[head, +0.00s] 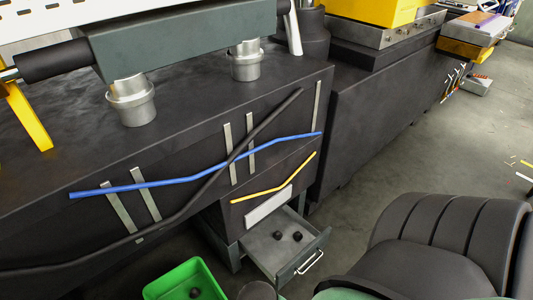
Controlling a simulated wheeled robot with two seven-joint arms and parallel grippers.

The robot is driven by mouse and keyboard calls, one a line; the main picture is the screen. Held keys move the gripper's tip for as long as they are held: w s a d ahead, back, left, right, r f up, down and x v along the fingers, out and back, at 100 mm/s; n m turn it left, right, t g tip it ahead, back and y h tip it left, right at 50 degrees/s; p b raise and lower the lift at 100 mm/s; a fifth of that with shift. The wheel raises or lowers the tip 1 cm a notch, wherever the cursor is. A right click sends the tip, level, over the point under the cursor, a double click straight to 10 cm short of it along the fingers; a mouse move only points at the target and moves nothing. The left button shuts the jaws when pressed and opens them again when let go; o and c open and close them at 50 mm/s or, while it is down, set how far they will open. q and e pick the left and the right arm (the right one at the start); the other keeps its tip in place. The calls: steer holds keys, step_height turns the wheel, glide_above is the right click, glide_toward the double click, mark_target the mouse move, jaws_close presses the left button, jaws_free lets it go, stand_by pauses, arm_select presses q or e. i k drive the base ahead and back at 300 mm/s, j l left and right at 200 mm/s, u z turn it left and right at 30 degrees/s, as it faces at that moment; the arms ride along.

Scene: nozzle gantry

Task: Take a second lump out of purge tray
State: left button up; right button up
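The purge tray (262,258) is a grey metal drawer, pulled open low on the front of the dark machine, with a light wire handle on its front. Two dark round lumps lie in it: one lump (278,236) to the left and another lump (297,237) close beside it to the right. A green bin (165,283) stands on the floor left of the tray, cut off by the bottom edge. One dark lump (195,293) lies inside it. Neither of my grippers is in view.
The dark machine body (200,115) fills the left, with a blue hose (180,183), black hose and yellow hose (275,190) along its front. A dark ribbed shape fills the lower right. Grey floor (360,200) shows between it and the machine.

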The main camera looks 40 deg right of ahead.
mark_target(278, 235)
steer(key=i+j+z, duration=0.2)
steer(key=j, duration=0.2)
steer(key=i+j+z, duration=0.2)
steer(key=j, duration=0.25)
steer(key=j+z, duration=0.15)
steer(key=j, duration=0.25)
steer(key=z, duration=1.45)
